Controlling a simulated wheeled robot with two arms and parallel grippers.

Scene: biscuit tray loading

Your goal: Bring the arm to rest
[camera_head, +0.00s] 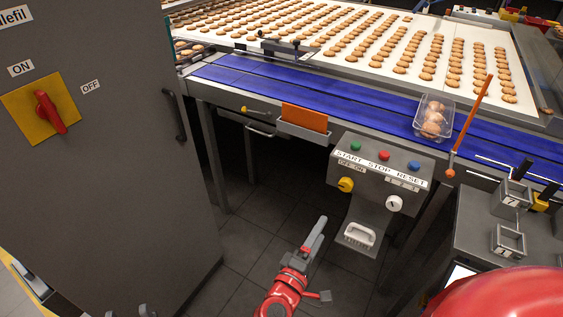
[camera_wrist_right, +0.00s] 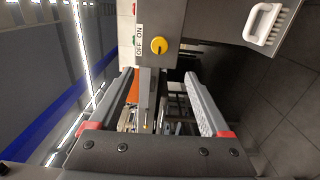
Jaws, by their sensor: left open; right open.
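My right gripper (camera_head: 325,260) is open and empty in front of the conveyor, below and left of the control panel. In the right wrist view its two fingers (camera_wrist_right: 163,85) stand apart, with nothing between the tips but background machine parts. My left gripper (camera_head: 130,312) shows only as two grey tips at the bottom edge, in front of the grey cabinet. The tips are apart; the rest is out of frame. A clear tray (camera_head: 446,124) with several biscuits in it sits on the blue conveyor (camera_head: 350,103).
A grey cabinet (camera_head: 110,150) with a red switch stands at left. Biscuit rows cover the white belt (camera_head: 530,108) behind. Dark floor (camera_head: 245,275) is clear between.

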